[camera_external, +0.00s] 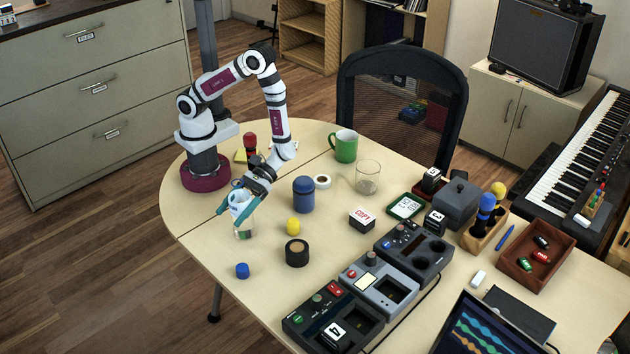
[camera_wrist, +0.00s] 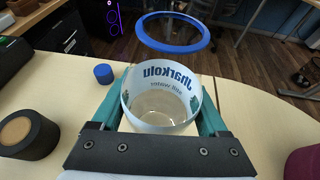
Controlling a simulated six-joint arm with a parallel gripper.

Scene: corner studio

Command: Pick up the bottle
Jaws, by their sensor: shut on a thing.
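A clear bottle (camera_external: 244,233) with a pale label stands upright at the left part of the table. It also shows in the wrist view (camera_wrist: 161,104), where blue label lettering reads mirrored and a blue ring (camera_wrist: 205,40) appears beyond the label. My gripper (camera_external: 238,207) has its teal fingers on either side of the bottle, shut on its labelled part. In the wrist view the fingers flank it left and right. The fingers hide part of its sides, and I cannot tell whether its base touches the table.
A blue jar (camera_external: 304,195), a yellow piece (camera_external: 293,227), a dark round container (camera_external: 297,253) and a small blue cap (camera_external: 242,271) stand nearby. A green mug (camera_external: 344,146) and a glass (camera_external: 367,178) are farther back. The table's left edge is close.

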